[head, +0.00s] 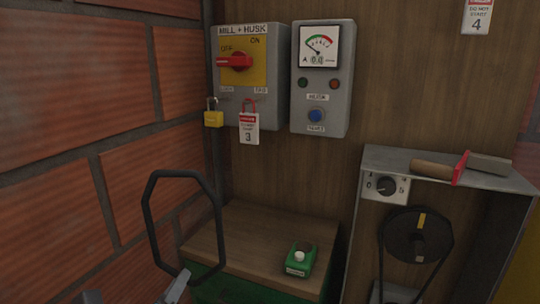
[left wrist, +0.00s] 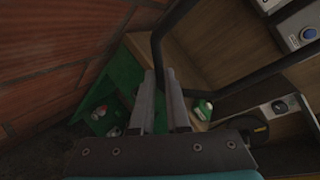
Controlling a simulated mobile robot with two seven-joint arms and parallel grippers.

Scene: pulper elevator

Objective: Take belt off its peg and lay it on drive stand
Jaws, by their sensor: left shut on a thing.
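The belt is a stiff black loop (head: 147,210), held up at the lower left of the head view, in front of the brick wall and the wooden bench top. My left gripper (head: 176,286) is shut on its lower part; only a grey fingertip shows clearly there. In the left wrist view the two fingers of my left gripper (left wrist: 163,76) close around the belt (left wrist: 270,73), which spreads ahead of them. The grey metal stand at the right, which looks like the drive stand (head: 440,160), carries a dial and a black pulley (head: 418,235). My right gripper is not in view.
A wooden-topped green cabinet (head: 240,225) holds a small green box with a white button (head: 300,258). A wooden-handled tool with a red guard (head: 440,170) lies on the grey stand's top. Control boxes (head: 250,75) with a yellow padlock (head: 213,114) hang behind. Brick wall (head: 60,150) bounds the left.

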